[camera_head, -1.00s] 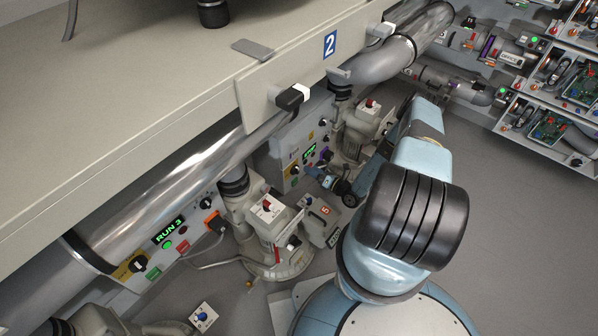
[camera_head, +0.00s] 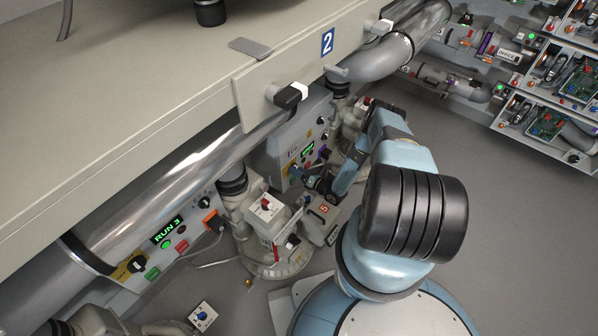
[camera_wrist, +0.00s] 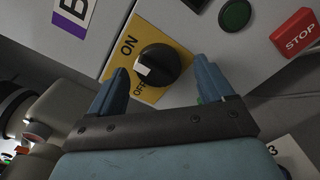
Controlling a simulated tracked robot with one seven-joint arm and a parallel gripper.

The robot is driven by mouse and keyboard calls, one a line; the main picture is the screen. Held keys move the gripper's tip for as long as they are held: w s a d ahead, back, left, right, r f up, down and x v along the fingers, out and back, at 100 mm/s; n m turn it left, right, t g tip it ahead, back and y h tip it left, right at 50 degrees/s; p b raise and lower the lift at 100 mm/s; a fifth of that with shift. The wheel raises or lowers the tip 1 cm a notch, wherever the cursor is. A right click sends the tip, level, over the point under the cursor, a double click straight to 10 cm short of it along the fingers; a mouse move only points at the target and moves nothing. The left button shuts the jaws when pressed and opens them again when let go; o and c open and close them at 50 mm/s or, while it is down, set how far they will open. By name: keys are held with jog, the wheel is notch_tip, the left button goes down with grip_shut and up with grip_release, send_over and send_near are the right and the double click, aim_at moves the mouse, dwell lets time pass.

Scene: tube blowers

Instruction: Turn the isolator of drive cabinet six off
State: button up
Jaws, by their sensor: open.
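A black rotary knob (camera_wrist: 158,64) with a white mark sits on a yellow plate (camera_wrist: 178,30) lettered ON and OFF. Its white mark points to the lower left in the wrist view, on the side of the lettering; I cannot tell which word it is set to. My gripper (camera_wrist: 160,68) is open, one finger on either side of the knob in the picture. I cannot tell whether they touch it. In the head view my gripper (camera_head: 308,178) is at the front of a grey cabinet (camera_head: 272,152) with a green display. No cabinet number six is readable.
A red STOP button (camera_wrist: 297,33) and a dark green button (camera_wrist: 235,15) are right of the knob. Another panel reading RUN 3 (camera_head: 167,230) is at the left. A pump-like unit (camera_head: 265,212) stands close below the cabinet. Open floor (camera_head: 500,220) lies at the right.

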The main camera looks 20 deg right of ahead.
jog(key=shift+w+a, duration=0.15)
jog(key=shift+w, duration=0.1)
jog(key=shift+c, duration=0.3)
jog(key=c, duration=0.9)
jog(key=shift+d, duration=0.2)
jog(key=shift+c, duration=0.4)
jog(key=shift+a, duration=0.1)
